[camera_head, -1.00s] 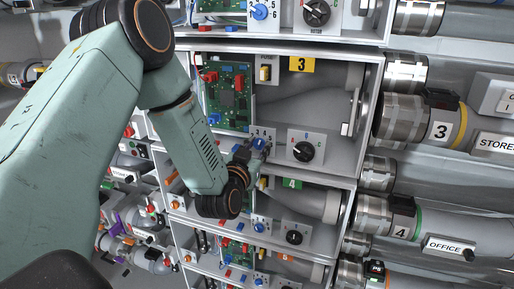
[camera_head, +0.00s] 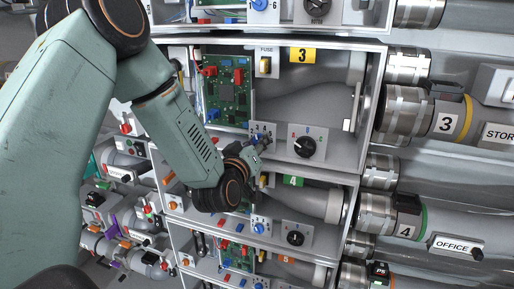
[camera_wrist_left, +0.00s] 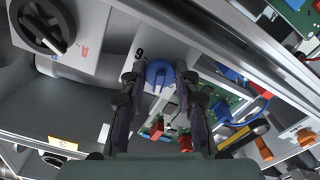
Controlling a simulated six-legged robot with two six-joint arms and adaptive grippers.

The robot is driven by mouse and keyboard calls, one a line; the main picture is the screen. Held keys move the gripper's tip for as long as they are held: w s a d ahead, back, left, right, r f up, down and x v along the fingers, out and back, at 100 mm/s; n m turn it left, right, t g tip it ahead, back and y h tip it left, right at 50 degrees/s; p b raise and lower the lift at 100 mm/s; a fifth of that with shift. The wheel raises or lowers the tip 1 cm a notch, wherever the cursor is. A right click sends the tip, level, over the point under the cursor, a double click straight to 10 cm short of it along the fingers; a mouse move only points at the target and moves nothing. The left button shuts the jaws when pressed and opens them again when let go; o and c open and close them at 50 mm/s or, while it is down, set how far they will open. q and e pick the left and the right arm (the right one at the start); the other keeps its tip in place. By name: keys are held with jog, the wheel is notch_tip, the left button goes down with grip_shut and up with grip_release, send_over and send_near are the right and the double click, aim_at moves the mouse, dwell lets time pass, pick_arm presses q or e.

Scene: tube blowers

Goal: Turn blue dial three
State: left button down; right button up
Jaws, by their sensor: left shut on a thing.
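The blue dial of bay three (camera_wrist_left: 160,73) sits on a grey plate with printed numbers in the left wrist view. The two dark fingers of my left gripper (camera_wrist_left: 160,84) stand on either side of it, shut on it. In the head view my left gripper (camera_head: 253,150) is at the numbered plate below the green circuit board (camera_head: 227,90), and it hides most of the dial. The yellow label 3 (camera_head: 302,55) marks this bay. My right gripper is not in view.
A black rotary knob (camera_head: 305,147) is right of the gripper, close by. Shelf edges run above and below. Bay four, with a green label (camera_head: 293,181), has its own blue dial (camera_head: 258,228). Large pipes (camera_head: 408,120) fill the right side.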

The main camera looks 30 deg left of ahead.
pick_arm(q)
jog(key=shift+n, duration=0.6)
jog(key=c, duration=1.4)
grip_release()
jog(key=o, duration=0.4)
jog(key=shift+s, duration=0.15)
jog(key=v, duration=0.7)
jog(key=shift+s+d, duration=0.1)
jog(key=shift+s, duration=0.05)
